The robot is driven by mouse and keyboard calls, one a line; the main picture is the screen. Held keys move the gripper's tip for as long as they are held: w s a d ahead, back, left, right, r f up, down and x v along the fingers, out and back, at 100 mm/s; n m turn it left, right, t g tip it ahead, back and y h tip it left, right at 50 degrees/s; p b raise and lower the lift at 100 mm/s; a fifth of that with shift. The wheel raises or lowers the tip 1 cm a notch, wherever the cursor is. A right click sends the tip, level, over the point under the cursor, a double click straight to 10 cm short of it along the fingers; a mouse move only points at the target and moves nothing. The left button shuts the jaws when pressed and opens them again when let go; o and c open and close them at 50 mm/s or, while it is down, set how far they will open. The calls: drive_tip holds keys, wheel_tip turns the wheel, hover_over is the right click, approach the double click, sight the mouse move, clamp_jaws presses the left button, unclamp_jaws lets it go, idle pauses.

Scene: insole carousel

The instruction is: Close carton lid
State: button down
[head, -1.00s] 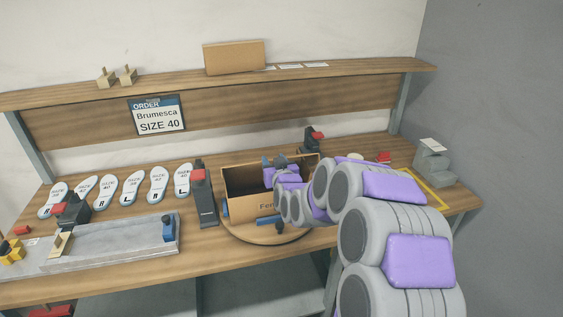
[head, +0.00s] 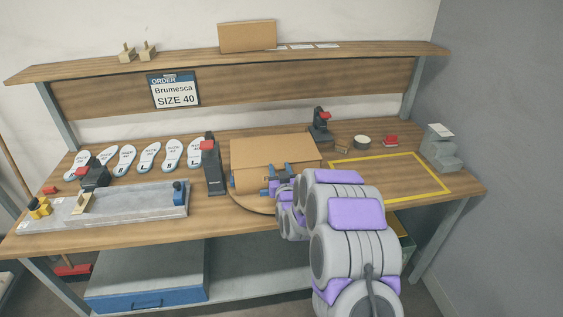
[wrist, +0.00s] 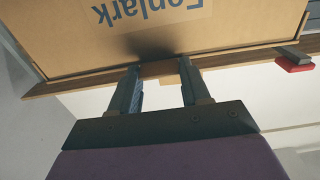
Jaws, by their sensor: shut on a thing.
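The cardboard carton (head: 250,181) sits on a round wooden turntable (head: 238,203) at the middle of the bench. Its lid (head: 275,150) lies over the top, and no opening shows in the head view. Whether it is fully seated I cannot tell. My gripper (head: 275,182) is at the carton's front side. In the wrist view, the carton's printed face (wrist: 90,45) appears upside down. There my gripper (wrist: 161,78) has its two blue-grey fingers at the carton's edge, shut on a small tan tab, apparently of the lid (wrist: 158,70). My arm hides the carton's front right.
A black clamp with a red top (head: 212,165) stands close left of the carton, and another (head: 320,127) behind it at right. Insoles (head: 150,157) and a grey fixture (head: 130,205) lie left. The yellow-outlined area (head: 395,178) at right is clear.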

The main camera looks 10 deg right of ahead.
drive_tip(key=shift+s+f, duration=0.2)
drive_tip(key=shift+f, duration=0.35)
drive_tip(key=shift+s+f, duration=0.2)
drive_tip(key=shift+f, duration=0.35)
drive_tip(key=shift+w+f, duration=0.2)
drive_tip(key=shift+f, duration=0.05)
drive_tip(key=c, duration=0.9)
unclamp_jaws()
drive_tip(key=shift+a, duration=0.1)
drive_tip(key=shift+o, duration=0.6)
drive_tip(key=shift+w, duration=0.25)
drive_tip(key=shift+o, duration=1.3)
drive_tip(key=shift+r, duration=0.3)
drive_tip(key=shift+s, duration=0.1)
